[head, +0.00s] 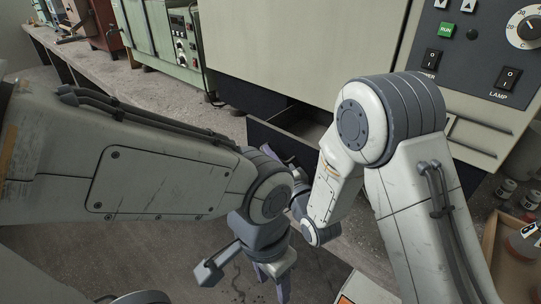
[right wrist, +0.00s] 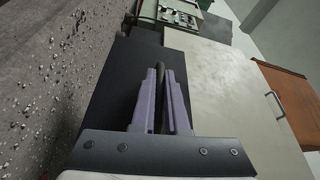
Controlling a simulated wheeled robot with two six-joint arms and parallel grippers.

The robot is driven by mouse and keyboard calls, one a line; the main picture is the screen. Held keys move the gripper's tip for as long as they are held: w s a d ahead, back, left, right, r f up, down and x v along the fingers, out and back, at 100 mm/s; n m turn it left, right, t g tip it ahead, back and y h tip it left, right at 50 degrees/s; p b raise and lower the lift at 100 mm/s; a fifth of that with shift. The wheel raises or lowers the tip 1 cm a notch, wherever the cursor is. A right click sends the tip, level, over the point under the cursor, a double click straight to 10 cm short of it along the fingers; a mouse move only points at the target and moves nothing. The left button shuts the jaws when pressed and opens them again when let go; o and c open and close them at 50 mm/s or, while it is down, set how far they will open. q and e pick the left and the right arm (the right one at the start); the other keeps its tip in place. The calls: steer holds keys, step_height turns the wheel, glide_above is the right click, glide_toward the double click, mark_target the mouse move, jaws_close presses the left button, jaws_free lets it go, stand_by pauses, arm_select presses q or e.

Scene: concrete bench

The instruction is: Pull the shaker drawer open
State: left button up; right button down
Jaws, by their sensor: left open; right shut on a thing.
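The shaker (head: 285,45) is a large pale cabinet with a dark control panel. Its dark drawer (head: 268,134) stands partly out below the body, and part of its inside shows in the head view. My right gripper (head: 287,163) is at the drawer's front, partly hidden by my arms. In the right wrist view its purple fingers (right wrist: 162,90) are shut on a dark bar, the drawer handle (right wrist: 160,72), in front of the dark drawer face (right wrist: 118,85). My left gripper (head: 270,284) is open and empty, pointing down over the floor, below and apart from the drawer.
A green instrument (head: 165,38) and other equipment stand on the concrete bench (head: 135,80) at left. Small bottles (head: 505,188) and a wooden tray (head: 490,235) are at the right. Both my arms cross close together before the drawer.

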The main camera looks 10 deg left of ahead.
steer(key=shift+s, duration=0.15)
steer(key=c, duration=0.9)
jaws_free()
steer(key=v, duration=0.7)
steer(key=shift+s+d, duration=0.15)
